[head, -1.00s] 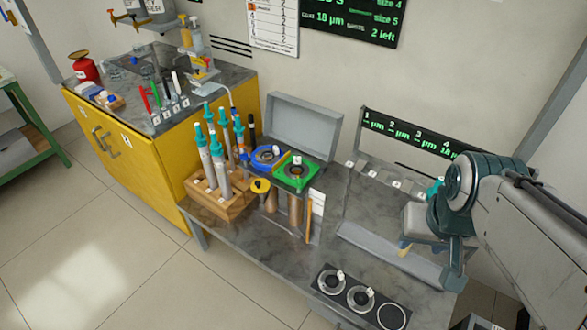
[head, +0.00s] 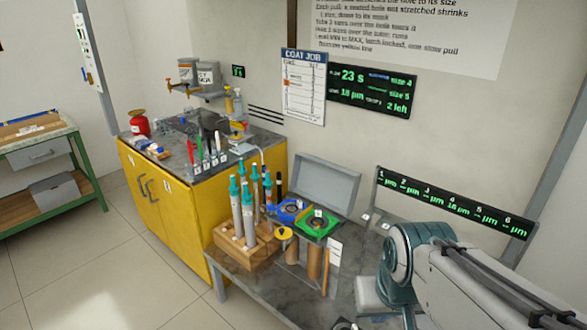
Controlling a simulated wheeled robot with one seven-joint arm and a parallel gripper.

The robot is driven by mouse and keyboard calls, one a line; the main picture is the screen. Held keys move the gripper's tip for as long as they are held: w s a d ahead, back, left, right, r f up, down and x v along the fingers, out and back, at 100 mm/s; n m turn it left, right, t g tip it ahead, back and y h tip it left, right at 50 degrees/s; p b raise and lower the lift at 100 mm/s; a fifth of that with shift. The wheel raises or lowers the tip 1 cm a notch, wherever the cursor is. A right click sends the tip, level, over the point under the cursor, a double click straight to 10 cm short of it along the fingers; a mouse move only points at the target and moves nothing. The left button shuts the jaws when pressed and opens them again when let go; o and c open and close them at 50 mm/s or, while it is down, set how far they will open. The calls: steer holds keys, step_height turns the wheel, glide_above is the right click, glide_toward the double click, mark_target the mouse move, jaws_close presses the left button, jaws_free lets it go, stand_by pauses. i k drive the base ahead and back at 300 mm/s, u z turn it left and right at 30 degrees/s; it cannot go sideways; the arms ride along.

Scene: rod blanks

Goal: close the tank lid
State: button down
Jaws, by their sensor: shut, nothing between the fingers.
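A grey rectangular lid (head: 327,186) stands open, tilted back, at the rear of the bench. In front of it are a blue plate with a ring (head: 292,210) and a green plate with a ring (head: 318,223), on top of what looks like the tank. Tan cylinders (head: 315,262) show below the plates.
A wooden block (head: 245,250) with several teal-topped rods stands left of the plates. A yellow cabinet (head: 190,205) with a sink and bottles is farther left. A sign with numbered readings (head: 455,203) stands behind my arm. Bare bench shows in front of the block.

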mark_target(335, 187)
steer(key=u, duration=1.4)
steer(key=i, duration=1.45)
steer(key=z, duration=0.95)
steer(key=i, duration=1)
steer(key=z, duration=0.95)
